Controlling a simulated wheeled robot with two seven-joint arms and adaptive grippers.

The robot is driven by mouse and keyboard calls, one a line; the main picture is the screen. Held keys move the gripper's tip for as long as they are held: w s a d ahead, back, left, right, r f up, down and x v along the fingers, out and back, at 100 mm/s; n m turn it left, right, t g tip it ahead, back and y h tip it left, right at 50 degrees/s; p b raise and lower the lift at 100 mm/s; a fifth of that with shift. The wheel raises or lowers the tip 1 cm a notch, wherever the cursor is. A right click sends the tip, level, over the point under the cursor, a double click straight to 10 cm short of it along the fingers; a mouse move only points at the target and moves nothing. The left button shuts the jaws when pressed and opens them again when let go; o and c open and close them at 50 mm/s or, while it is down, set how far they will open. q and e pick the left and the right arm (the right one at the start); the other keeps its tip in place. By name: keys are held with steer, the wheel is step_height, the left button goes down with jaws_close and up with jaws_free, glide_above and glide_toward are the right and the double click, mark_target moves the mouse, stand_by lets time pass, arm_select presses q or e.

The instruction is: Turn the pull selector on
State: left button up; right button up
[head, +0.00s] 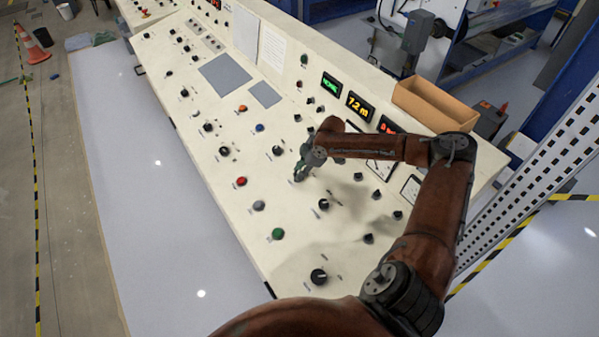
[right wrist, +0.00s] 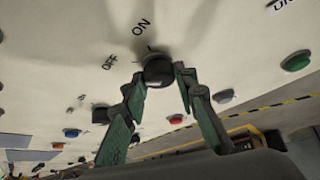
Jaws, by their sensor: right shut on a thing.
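The selector held by my right gripper is a round black knob (right wrist: 158,71) on the cream panel, with the labels ON and OFF printed beside it in the right wrist view. I cannot tell for sure which label it points to. My right gripper (head: 299,174) reaches down to the panel in the head view and hides this knob there. In the right wrist view the two green-grey fingers of the right gripper (right wrist: 161,84) close on the knob from both sides. My left gripper is not in view.
The cream control panel (head: 150,75) carries several other knobs and buttons, including a black knob (head: 323,204), a red button (head: 241,182) and a green button (head: 278,234). Lit displays (head: 358,105) and an open cardboard box (head: 435,105) stand along its right side.

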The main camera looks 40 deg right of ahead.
steer(key=shift+c, duration=0.8)
steer(key=shift+s+a+r+m+t+h+p, duration=0.15)
steer(key=shift+m+t+h+p, duration=0.15)
steer(key=shift+m+p, duration=0.65)
steer(key=m+t+h+p, duration=0.1)
steer(key=m+p, duration=0.1)
steer(key=shift+a+p, duration=0.1)
steer(key=shift+p, duration=0.3)
steer(key=m+h+p, duration=0.1)
steer(key=m+p, duration=0.1)
steer(key=m+h+p, duration=0.2)
steer(key=m, duration=0.1)
steer(key=shift+a+t, duration=0.2)
steer(key=shift+t, duration=0.2)
steer(key=shift+f+m+h+p, duration=0.25)
steer(key=shift+m+h+p, duration=0.55)
steer(key=shift+m, duration=0.45)
steer(key=o, duration=1.2)
steer(key=shift+c, duration=0.2)
